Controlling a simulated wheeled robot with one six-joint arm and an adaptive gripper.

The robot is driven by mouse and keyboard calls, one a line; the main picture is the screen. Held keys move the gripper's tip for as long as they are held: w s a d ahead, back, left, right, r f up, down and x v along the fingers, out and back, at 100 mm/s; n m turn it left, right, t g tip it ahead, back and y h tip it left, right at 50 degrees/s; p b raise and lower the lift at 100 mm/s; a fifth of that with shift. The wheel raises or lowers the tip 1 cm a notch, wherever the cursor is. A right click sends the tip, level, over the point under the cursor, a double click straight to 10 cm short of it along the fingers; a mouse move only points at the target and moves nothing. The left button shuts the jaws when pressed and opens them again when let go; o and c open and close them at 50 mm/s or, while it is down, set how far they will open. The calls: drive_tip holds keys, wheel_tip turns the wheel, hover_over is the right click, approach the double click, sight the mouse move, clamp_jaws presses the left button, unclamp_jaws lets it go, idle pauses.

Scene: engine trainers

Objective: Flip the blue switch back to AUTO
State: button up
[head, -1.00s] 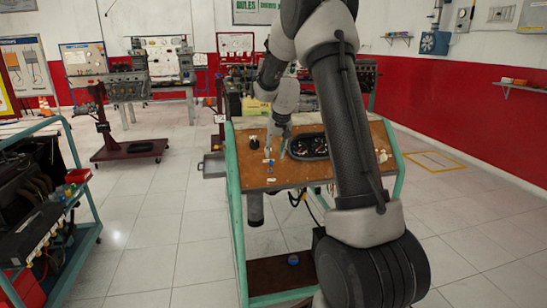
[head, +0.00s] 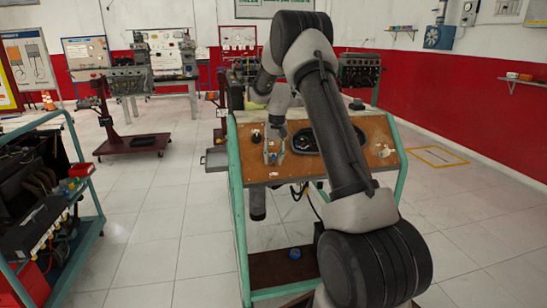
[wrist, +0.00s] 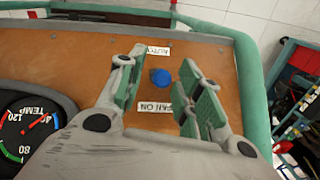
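The blue switch (wrist: 161,77) shows in the wrist view as a round blue cap on the brown panel (wrist: 215,50). An AUTO label (wrist: 158,51) lies above it and a FAN ON label (wrist: 168,107) below it, both upside down in this view. My gripper (wrist: 162,70) is open, with a green-padded finger on each side of the switch and visible gaps between. Which way the switch leans is hard to tell. In the head view my gripper (head: 274,150) is over the left part of the panel (head: 250,172) and mostly covers the switch.
A gauge cluster (wrist: 28,125) is at the left in the wrist view, beside a finger. The panel has a green frame (head: 236,185). A cart with an engine (head: 40,210) stands at the left in the head view, with open floor between.

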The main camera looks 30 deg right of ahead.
clamp_jaws()
drive_tip(key=shift+s+t, duration=0.1)
drive_tip(key=shift+t, duration=0.2)
drive_tip(key=shift+s+a+f+t+h, duration=0.1)
drive_tip(key=shift+s+f+t+h, duration=0.15)
drive_tip(key=shift+t, duration=0.35)
drive_tip(key=shift+s+a+f+t+h, duration=0.15)
drive_tip(key=shift+s+t, duration=0.15)
drive_tip(key=shift+t, duration=0.3)
drive_tip(key=t, duration=0.1)
drive_tip(key=s+f+t+h, duration=0.1)
drive_tip(key=t, duration=0.1)
drive_tip(key=shift+s, duration=0.1)
drive_tip(key=shift+a+f+t, duration=0.15)
drive_tip(key=shift+t, duration=0.65)
drive_tip(key=shift+s+f+t+h, duration=0.1)
drive_tip(key=shift+f+t+h, duration=0.1)
drive_tip(key=shift+t, duration=0.3)
drive_tip(key=shift+s+f+t+h, duration=0.1)
drive_tip(key=shift+t+h, duration=0.1)
drive_tip(key=shift+t, duration=0.3)
drive_tip(key=shift+w+r, duration=0.1)
